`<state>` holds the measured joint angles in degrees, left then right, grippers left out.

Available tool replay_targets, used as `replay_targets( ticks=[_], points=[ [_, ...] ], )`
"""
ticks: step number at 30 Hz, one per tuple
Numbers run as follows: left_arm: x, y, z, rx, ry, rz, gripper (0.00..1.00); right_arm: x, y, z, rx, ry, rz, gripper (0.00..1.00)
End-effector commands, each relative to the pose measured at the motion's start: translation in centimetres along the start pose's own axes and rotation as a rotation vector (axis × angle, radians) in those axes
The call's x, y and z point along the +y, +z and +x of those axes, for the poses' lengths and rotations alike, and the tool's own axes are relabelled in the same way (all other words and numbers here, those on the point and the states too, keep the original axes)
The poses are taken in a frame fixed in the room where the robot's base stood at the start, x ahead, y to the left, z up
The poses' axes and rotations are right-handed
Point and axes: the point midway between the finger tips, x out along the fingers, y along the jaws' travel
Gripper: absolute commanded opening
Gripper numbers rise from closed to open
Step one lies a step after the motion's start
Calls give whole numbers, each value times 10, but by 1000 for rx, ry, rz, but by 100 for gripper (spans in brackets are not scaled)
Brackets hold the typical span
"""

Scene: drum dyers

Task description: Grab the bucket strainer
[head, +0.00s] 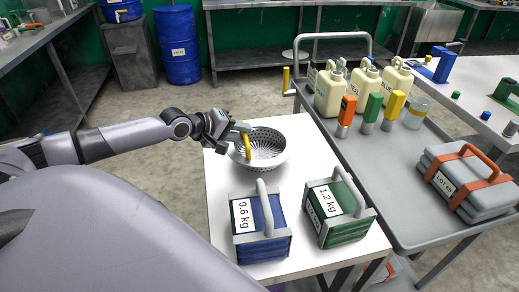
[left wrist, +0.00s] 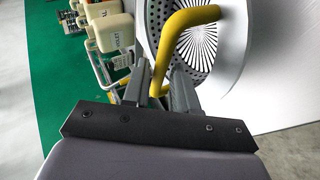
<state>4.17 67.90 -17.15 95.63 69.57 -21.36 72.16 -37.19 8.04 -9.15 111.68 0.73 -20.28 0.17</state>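The bucket strainer (head: 268,150) is a round, perforated metal bowl with a yellow handle (head: 247,147). It sits on the white table, near its far left part. My left gripper (head: 241,128) is at the handle, over the strainer's left rim. In the left wrist view the yellow handle (left wrist: 160,62) passes between the two fingers of the left gripper (left wrist: 158,85). A small gap shows beside the left finger, and the fingers look open around the handle. The slotted bottom of the strainer (left wrist: 205,45) shows beyond it. My right gripper is in neither view.
A blue 0.6 kg weight (head: 262,247) and a green 1.2 kg weight (head: 345,228) stand at the table's (head: 225,190) near side. A grey cart (head: 395,165) with jugs, coloured-top tools and a strapped block (head: 465,185) adjoins on the right. Floor is clear left.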

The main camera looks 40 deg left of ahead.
Motion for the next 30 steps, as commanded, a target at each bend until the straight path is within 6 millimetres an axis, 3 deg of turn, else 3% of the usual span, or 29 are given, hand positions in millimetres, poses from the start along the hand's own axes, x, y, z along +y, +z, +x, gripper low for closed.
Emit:
replay_targets(
  ticks=[6,16,18,19,30],
  points=[
    [0,0,16,0,1,0,27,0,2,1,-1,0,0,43],
    [0,1,18,-1,-1,2,27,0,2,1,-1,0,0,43],
    [0,1,18,-1,-1,2,5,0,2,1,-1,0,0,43],
    [0,1,18,-1,-1,2,0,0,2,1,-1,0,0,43],
    [2,0,17,0,1,2,0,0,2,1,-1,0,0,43]
  ],
)
